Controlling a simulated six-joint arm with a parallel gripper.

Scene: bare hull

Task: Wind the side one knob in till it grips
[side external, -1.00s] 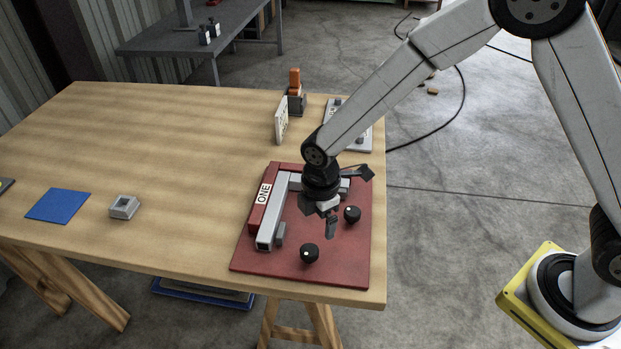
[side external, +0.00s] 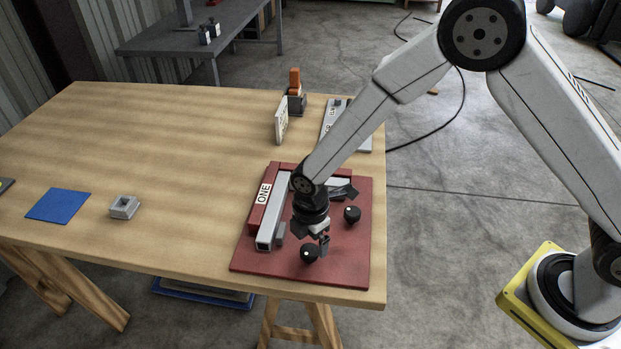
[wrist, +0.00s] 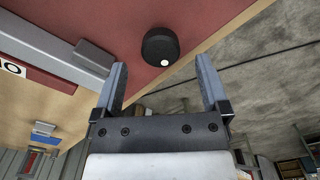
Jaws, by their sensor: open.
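A red plate (side external: 345,268) lies at the table's front right corner. It bears a silver angled bar (side external: 270,225) beside a red strip labelled ONE (side external: 264,194). Contact cannot be told.
A small grey block (side external: 123,207) and a blue square (side external: 58,205) lie to the left. A white upright card (side external: 281,120), an orange-topped item (side external: 294,88) and a grey plate (side external: 334,120) stand behind. The middle of the table is clear.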

